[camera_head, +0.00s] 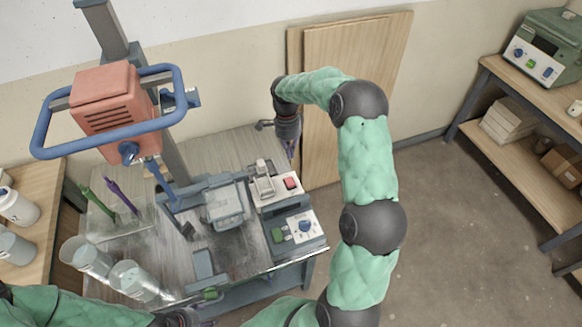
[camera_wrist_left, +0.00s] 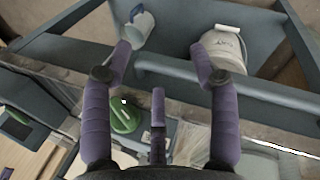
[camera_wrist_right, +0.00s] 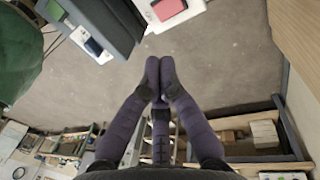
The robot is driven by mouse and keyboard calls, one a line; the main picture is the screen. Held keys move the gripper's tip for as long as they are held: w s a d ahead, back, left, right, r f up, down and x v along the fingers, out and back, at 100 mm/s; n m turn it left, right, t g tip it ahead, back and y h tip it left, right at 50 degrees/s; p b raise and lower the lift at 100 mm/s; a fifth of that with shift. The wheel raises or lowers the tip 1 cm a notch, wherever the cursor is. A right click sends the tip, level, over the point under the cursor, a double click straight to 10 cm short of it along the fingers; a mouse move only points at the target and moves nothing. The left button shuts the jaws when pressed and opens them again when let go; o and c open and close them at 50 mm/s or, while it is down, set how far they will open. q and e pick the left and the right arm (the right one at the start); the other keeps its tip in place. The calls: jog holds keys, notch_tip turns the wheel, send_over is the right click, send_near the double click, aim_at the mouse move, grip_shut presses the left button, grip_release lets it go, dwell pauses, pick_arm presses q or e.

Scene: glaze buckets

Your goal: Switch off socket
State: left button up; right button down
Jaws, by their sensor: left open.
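The socket (camera_head: 268,202) is a pale box on the right side of the bench, with a red rocker switch (camera_head: 291,183) and a grey plug (camera_head: 263,182) standing on it. The red switch also shows at the top edge of the right wrist view (camera_wrist_right: 168,8). My right gripper (camera_head: 290,153) points down behind the socket, above and apart from the switch. Its fingers (camera_wrist_right: 160,78) are closed together with nothing between them. My left gripper (camera_head: 192,318) is at the bench's front edge, mostly cut off; its fingers (camera_wrist_left: 163,52) are spread and empty.
An orange mixer (camera_head: 112,98) with a blue handle stands left. Clear beakers (camera_head: 86,256) are front left. A shelf (camera_head: 510,150) stands right, with open floor between.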

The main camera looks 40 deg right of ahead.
aim_at(291, 182)
jog(key=f+b, duration=0.1)
jog(key=f, duration=0.3)
jog(key=s+f+b, duration=0.1)
jog(key=f, duration=0.3)
jog(key=s+f+b, duration=0.1)
jog(key=f, duration=0.4)
jog(key=shift+s+a+f, duration=0.1)
jog(key=shift+a, duration=0.25)
jog(key=shift+s+f+t+b, duration=0.25)
jog(key=shift+f+t+b, duration=0.3)
jog(key=shift+b, duration=0.5)
jog(key=shift+a+r, duration=0.1)
jog(key=shift+r, duration=0.05)
jog(key=shift+w, duration=0.15)
jog(key=shift+w+d+r, duration=0.2)
jog(key=shift+w+d, duration=0.1)
jog(key=shift+w, duration=0.35)
